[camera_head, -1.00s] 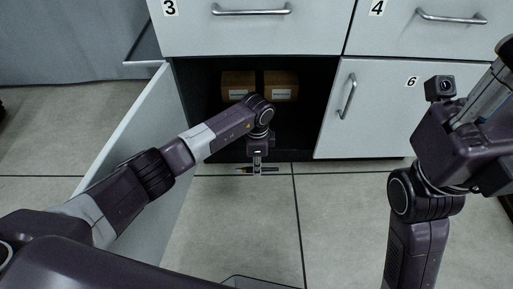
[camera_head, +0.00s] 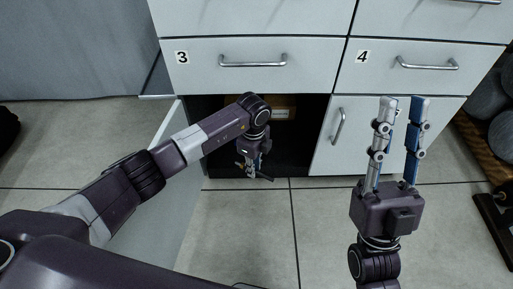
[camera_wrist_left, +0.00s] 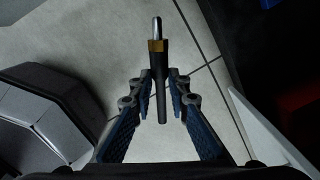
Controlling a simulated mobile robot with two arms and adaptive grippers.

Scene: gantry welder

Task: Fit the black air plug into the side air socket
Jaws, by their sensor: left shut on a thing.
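The black air plug (camera_wrist_left: 162,85) shows in the left wrist view, with a silver tip, a brass collar and a black body. My left gripper (camera_wrist_left: 160,82) is shut on its body; the tip points away from me. In the head view my left gripper (camera_head: 252,171) hangs in front of the open lower cabinet, above the floor, with the plug a thin dark shape (camera_head: 265,177) there. My right gripper (camera_head: 402,101) is open and empty, fingers pointing up the picture in front of the right cabinet door. I see no side air socket in these views.
The open cabinet (camera_head: 305,150) holds a brown box (camera_head: 284,112), partly hidden by my left arm. Its door (camera_head: 184,210) stands open beside my left arm. Drawers 3 (camera_head: 200,78) and 4 (camera_head: 388,80) are shut above. Tiled floor (camera_head: 250,225) is clear. Dark items (camera_head: 490,80) stand at far right.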

